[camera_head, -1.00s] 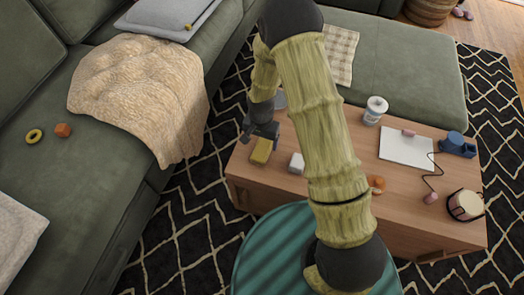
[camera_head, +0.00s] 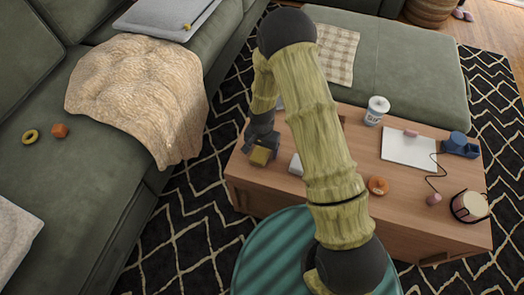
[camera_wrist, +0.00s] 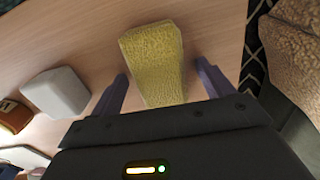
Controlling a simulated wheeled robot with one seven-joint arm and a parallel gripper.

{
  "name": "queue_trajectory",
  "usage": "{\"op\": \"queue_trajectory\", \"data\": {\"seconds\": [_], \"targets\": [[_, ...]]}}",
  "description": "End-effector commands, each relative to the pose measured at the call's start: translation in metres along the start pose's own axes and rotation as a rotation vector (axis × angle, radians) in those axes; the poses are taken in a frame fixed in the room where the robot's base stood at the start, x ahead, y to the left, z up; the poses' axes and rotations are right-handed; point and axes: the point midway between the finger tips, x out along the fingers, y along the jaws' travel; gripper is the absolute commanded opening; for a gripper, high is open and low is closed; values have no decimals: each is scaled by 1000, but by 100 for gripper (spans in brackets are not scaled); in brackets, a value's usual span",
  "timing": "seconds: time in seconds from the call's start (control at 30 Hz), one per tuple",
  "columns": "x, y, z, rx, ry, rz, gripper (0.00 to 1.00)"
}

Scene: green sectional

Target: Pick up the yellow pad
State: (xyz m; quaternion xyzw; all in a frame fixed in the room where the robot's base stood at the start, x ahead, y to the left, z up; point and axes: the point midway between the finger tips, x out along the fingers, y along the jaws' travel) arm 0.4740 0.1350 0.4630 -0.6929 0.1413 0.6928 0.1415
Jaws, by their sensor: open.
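The yellow pad (camera_wrist: 155,62) is a textured yellow block on the wooden coffee table, near the table's left end. In the head view the pad (camera_head: 261,156) shows just below my gripper (camera_head: 262,140), which covers part of it. In the wrist view my gripper (camera_wrist: 163,92) is open, with one dark finger on each side of the pad's near end. Gaps show between the fingers and the pad in that view. The exact height of the fingertips above the table cannot be told.
A white block (camera_wrist: 57,92) sits beside the pad on the coffee table (camera_head: 330,222). A white cup (camera_head: 376,110), an orange round item (camera_head: 378,186), a white sheet (camera_head: 408,149) and a blue item (camera_head: 459,145) stand farther right. A green sofa with a beige blanket (camera_head: 137,95) lies left.

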Motion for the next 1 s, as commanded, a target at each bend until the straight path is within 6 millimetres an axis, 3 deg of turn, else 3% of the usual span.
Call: {"op": "queue_trajectory", "data": {"seconds": [0.17,0.4,0.77,1.0], "targets": [[0,0,0,0,0,0,78],[0,0,0,0,0,0,32],[-7,0,0,0,0,0,32],[-47,0,-1,0,2,-2,32]]}}
